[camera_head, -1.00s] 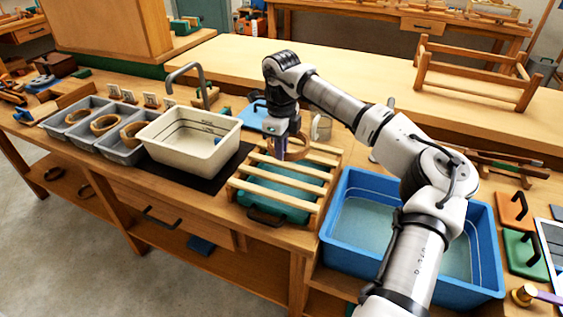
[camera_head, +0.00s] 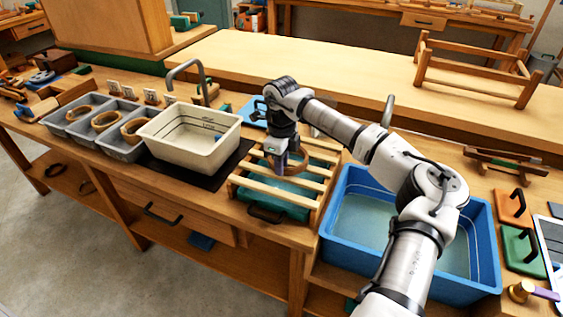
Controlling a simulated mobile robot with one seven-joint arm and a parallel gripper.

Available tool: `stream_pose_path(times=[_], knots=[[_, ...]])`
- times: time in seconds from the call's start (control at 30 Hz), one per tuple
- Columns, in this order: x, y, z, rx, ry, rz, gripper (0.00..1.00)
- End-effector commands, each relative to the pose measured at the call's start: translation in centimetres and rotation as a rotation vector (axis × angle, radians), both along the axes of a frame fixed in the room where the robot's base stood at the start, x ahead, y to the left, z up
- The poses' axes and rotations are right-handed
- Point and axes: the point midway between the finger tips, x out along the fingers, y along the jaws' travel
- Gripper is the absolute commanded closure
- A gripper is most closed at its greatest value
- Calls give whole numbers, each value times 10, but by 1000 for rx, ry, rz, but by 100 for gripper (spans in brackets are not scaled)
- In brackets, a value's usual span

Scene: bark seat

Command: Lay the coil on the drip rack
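The drip rack (camera_head: 255,191), pale wooden slats over a teal tray, stands on the bench in the middle of the head view. My gripper (camera_head: 281,168) points down over the rack's back half. It is shut on a tan ring-shaped coil (camera_head: 297,166), whose visible part shows to the right of the fingers. The coil lies low over the slats; I cannot tell whether it touches them. The fingers hide its left part. Several other tan coils (camera_head: 105,120) lie in the grey trays (camera_head: 122,149) at the left.
A cream basin (camera_head: 190,157) with a tap behind it stands left of the rack. A blue water tub (camera_head: 340,222) stands right of the rack, beneath my arm. Orange and green handled boards (camera_head: 521,252) lie at the far right.

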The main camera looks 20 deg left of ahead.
Motion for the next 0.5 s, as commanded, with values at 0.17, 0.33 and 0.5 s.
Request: stream_pose_path(times=[0.17, 0.33, 0.5], knots=[[0, 0, 0, 0, 0, 0, 68], [0, 0, 1, 0, 0, 0, 68], [1, 0, 12, -1, -2, -1, 68]])
